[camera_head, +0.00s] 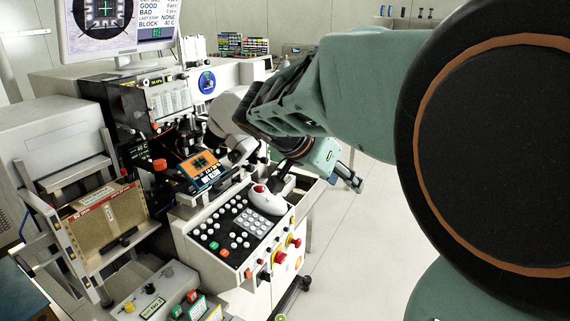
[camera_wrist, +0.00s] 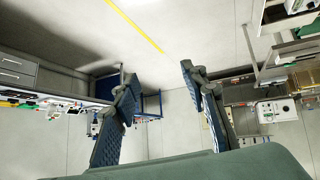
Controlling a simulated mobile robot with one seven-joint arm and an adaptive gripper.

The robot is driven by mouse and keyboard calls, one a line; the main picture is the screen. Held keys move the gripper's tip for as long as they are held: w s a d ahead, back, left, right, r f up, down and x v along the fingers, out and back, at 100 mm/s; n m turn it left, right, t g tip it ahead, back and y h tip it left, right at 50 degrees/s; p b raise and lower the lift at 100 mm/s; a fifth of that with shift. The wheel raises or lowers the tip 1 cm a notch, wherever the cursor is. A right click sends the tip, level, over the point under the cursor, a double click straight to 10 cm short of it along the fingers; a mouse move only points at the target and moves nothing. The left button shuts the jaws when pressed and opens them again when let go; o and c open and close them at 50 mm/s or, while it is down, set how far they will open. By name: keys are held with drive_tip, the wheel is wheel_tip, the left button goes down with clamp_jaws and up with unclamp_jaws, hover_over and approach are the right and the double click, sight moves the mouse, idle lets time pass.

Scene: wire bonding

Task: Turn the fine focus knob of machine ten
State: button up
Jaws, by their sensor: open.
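The wire bonding machine (camera_head: 240,240) stands in the middle of the head view, with a black keypad panel and a white microscope body (camera_head: 226,110) above it. I cannot make out the fine focus knob; my arm covers part of the microscope's right side. No machine number is readable. My gripper (camera_head: 348,178) hangs to the right of the machine, apart from it, over the floor. In the wrist view its two fingers (camera_wrist: 160,78) are spread wide with nothing between them.
A monitor (camera_head: 112,28) stands at the back left. A white mouse (camera_head: 266,200) lies on the panel's corner, near red and yellow knobs (camera_head: 288,248). The floor (camera_head: 355,245) right of the machine is clear.

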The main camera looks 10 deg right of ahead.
drive_tip(key=t+p, duration=0.2)
drive_tip(key=t, duration=0.6)
approach(231, 157)
drive_tip(key=shift+y, duration=0.4)
drive_tip(key=x, duration=0.4)
drive_tip(key=p+x, duration=0.1)
drive_tip(key=x, duration=0.3)
drive_tip(key=shift+w+d+r, duration=0.1)
drive_tip(key=shift+w+d, duration=0.05)
drive_tip(key=shift+d, duration=0.25)
drive_tip(key=shift+c, duration=0.4)
clamp_jaws()
